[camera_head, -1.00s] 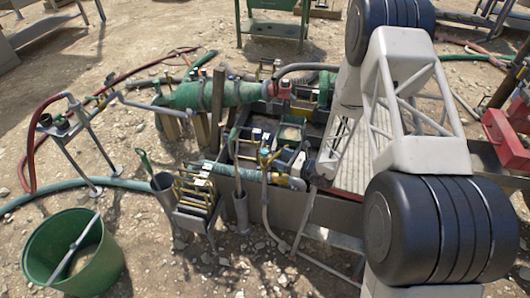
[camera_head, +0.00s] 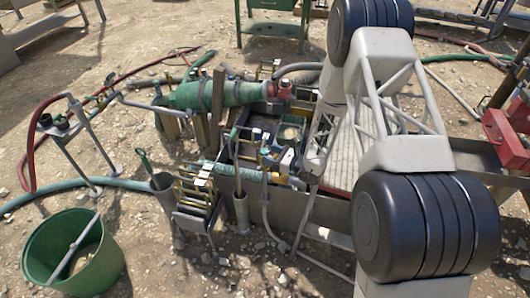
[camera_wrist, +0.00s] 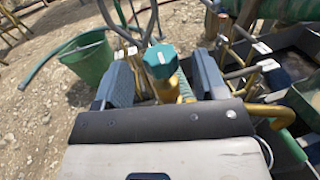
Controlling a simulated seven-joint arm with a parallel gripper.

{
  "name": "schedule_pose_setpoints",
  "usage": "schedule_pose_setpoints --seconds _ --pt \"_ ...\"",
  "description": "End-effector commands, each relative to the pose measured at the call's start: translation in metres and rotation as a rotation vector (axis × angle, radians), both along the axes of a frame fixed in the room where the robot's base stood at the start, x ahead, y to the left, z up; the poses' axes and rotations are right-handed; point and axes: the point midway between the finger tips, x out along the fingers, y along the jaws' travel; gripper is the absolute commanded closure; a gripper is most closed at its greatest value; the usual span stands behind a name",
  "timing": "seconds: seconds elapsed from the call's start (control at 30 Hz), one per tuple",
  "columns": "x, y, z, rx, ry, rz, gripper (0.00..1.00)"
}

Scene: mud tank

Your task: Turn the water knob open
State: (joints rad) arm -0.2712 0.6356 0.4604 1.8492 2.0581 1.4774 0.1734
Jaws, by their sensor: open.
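The water knob (camera_wrist: 160,62) is a teal, ribbed cap on a brass valve body. In the wrist view it stands between the two fingers of my gripper (camera_wrist: 163,78), with a gap visible on either side. My gripper is open, and its dark pads flank the valve. The lower part of the valve is hidden behind the gripper body. In the head view my gripper (camera_head: 279,158) is at the near edge of the tank, beside the pipe end, where the knob is too small to make out clearly.
The mud tank (camera_head: 262,125) with its compartments lies just beyond the gripper. A rack with yellow-handled tools (camera_head: 197,195) and a grey tube (camera_head: 240,212) stand close to the left. A green bucket (camera_head: 50,245) is on the stony ground, front left.

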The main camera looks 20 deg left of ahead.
Motion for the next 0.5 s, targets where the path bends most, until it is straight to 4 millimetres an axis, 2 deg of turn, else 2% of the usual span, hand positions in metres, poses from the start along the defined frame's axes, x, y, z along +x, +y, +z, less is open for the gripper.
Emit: schedule_pose_setpoints --seconds 0.2,0.5 --pt "0.005 0.022 0.0 0.0 -0.001 0.001 0.35" --pt "0.007 0.03 0.0 0.0 0.0 0.0 0.35"
